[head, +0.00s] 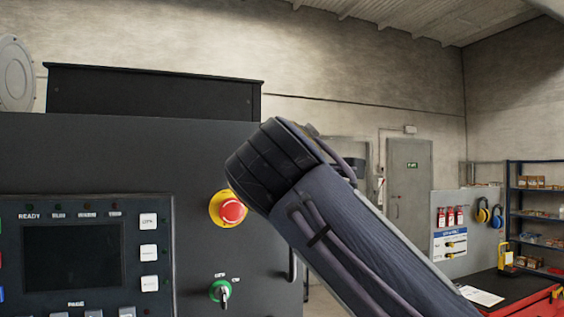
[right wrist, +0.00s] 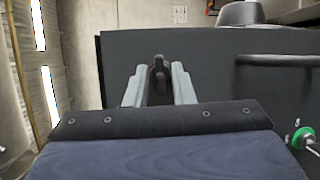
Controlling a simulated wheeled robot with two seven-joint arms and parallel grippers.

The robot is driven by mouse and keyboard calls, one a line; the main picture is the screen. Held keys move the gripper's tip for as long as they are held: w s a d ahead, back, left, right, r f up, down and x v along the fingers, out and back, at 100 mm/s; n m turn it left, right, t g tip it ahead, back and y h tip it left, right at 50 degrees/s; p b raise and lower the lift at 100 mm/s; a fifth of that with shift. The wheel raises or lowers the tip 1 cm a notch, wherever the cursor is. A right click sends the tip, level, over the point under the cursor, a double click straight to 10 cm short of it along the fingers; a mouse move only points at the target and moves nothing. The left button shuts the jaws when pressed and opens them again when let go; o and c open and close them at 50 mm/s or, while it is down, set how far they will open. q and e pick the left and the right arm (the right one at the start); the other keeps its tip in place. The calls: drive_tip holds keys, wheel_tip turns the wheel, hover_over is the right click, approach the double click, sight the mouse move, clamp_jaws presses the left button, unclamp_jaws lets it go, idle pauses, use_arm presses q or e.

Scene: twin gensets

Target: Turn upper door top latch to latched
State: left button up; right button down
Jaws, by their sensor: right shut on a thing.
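The upper door top latch (right wrist: 159,66) is a small dark piece on the dark door face, seen in the right wrist view between my fingertips. My right gripper (right wrist: 158,78) is shut on it, with one grey finger on each side. The fingers hide part of the latch, so its exact turn is hard to tell. In the head view my right arm crosses the cabinet front and hides the latch and the fingers. The dark door panel (right wrist: 215,75) fills the middle of the wrist view. My left gripper is not in view.
In the head view, a red emergency stop button (head: 232,211) and a green-ringed key switch (head: 220,291) sit close left of my arm. A control screen (head: 72,256) is further left. A dark bar handle (right wrist: 280,60) stands off the door. A red bench (head: 520,290) is at right.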

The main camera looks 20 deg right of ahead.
drive_tip(key=shift+m, duration=0.4)
drive_tip(key=c, duration=1.2)
unclamp_jaws()
drive_tip(key=shift+c, duration=0.2)
drive_tip(key=b+v, duration=0.1)
drive_tip(key=v, duration=0.7)
drive_tip(key=shift+w+r, duration=0.1)
